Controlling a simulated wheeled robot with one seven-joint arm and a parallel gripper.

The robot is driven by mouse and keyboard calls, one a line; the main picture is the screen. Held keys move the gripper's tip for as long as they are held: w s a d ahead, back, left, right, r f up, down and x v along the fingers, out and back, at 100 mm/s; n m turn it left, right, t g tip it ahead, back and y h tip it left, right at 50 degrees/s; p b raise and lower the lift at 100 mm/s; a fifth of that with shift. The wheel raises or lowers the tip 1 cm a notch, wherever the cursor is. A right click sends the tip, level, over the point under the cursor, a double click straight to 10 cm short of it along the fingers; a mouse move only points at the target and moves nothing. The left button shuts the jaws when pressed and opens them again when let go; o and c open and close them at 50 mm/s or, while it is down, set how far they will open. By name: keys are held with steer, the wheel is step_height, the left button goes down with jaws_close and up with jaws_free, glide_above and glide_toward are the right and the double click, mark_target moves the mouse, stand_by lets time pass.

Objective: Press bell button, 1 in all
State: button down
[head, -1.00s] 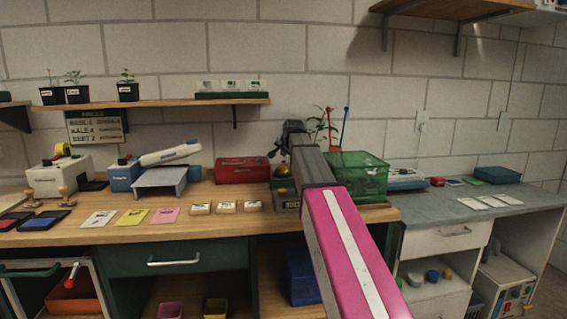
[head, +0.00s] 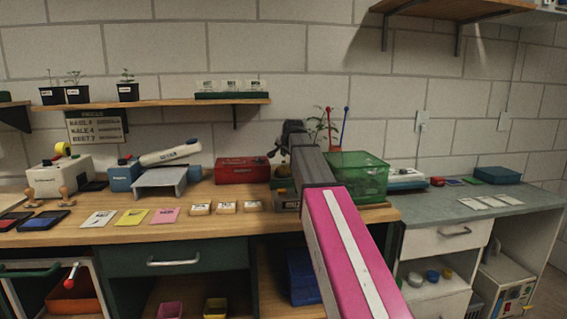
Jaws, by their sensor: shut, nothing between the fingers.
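My gripper (head: 272,155) is shut and empty, just above and left of the dome. Whether it touches the dome or button cannot be told.
A red box (head: 242,170) stands close on the left and a clear green crate (head: 358,178) close on the right. Labelled blocks (head: 226,207) lie in front. A plant and coloured sticks rise behind. A shelf (head: 160,103) hangs above left.

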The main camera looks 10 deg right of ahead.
steer(key=shift+f, duration=0.15)
stand_by(0.4)
steer(key=shift+f, duration=0.25)
steer(key=shift+f, duration=0.5)
stand_by(0.9)
steer(key=shift+r, duration=0.9)
steer(key=shift+r, duration=0.1)
steer(key=shift+r, duration=2.45)
